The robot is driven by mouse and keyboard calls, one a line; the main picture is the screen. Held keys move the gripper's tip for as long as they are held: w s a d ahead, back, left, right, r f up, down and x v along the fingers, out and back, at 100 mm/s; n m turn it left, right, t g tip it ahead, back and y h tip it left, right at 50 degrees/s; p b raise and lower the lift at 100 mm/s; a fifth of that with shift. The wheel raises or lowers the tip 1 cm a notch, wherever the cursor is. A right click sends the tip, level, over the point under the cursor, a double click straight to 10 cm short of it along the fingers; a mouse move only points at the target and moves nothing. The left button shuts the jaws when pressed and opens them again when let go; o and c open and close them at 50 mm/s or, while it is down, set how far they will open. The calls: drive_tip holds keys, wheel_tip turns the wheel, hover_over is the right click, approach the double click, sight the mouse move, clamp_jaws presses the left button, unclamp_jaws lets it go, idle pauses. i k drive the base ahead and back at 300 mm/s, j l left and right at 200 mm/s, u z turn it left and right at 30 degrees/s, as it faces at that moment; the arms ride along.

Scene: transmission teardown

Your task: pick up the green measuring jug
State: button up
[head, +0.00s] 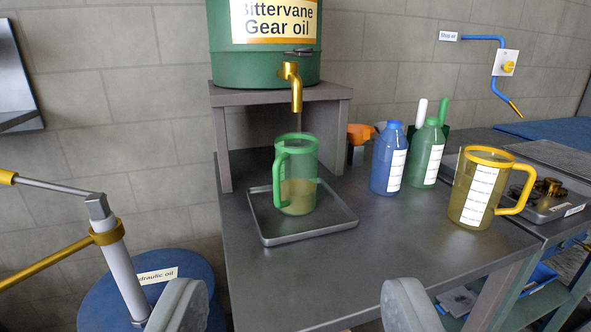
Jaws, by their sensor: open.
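The green measuring jug (301,172) stands upright in a shallow grey tray (262,232) on the bench. It is see-through, with a yellowish liquid in its lower part, and its handle is on its left side. It stands below the brass tap (293,84) of the green gear oil drum. My gripper (290,308) is at the bottom edge of the view. Its two grey fingers are wide apart with nothing between them, nearer the camera than the jug and apart from it.
A yellow jug (474,190), a blue bottle (388,160) and a green bottle (428,154) stand to the right. A grey stand (225,150) holds the green drum (262,65). A blue hydraulic oil drum (165,277) with a pump is at lower left. The front bench top is clear.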

sight(296, 164)
drive_tip(key=i+j+u, duration=0.25)
drive_tip(key=j+u, duration=0.15)
drive_tip(key=i+j+u, duration=0.4)
drive_tip(key=k+j, duration=0.05)
